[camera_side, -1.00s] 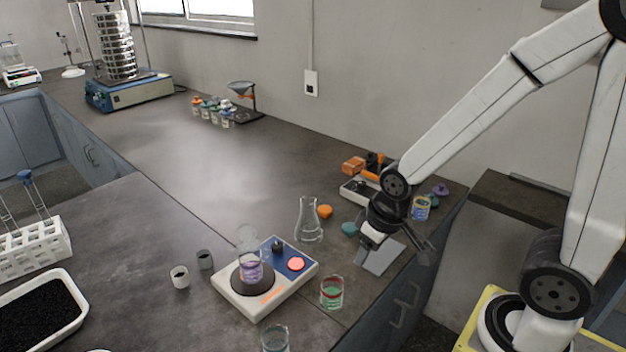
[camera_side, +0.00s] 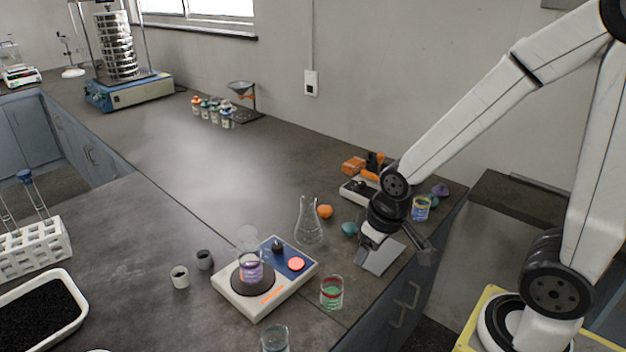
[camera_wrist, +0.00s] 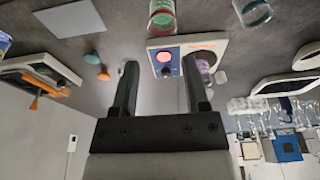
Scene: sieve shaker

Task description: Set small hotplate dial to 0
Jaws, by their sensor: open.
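The small hotplate (camera_side: 230,294) is a white box with a blue control panel, standing on the dark bench. Its panel carries a black knob (camera_side: 278,246) and a round red part (camera_side: 297,264). In the wrist view the hotplate (camera_wrist: 204,38) appears upside down, with the red part (camera_wrist: 163,57) and the black knob (camera_wrist: 166,72) between my fingers in the picture. I cannot read the dial setting. A beaker of purple liquid (camera_side: 251,272) stands on the round plate. My gripper (camera_wrist: 160,68) is open and empty, right of the hotplate and apart from it.
A clear flask (camera_side: 308,222) stands behind the hotplate. A beaker of green liquid with a red band (camera_side: 331,293) stands close to its right, another beaker (camera_side: 275,340) in front. Two small cups (camera_side: 180,277) are at its left. A grey square (camera_side: 380,258) lies below my gripper.

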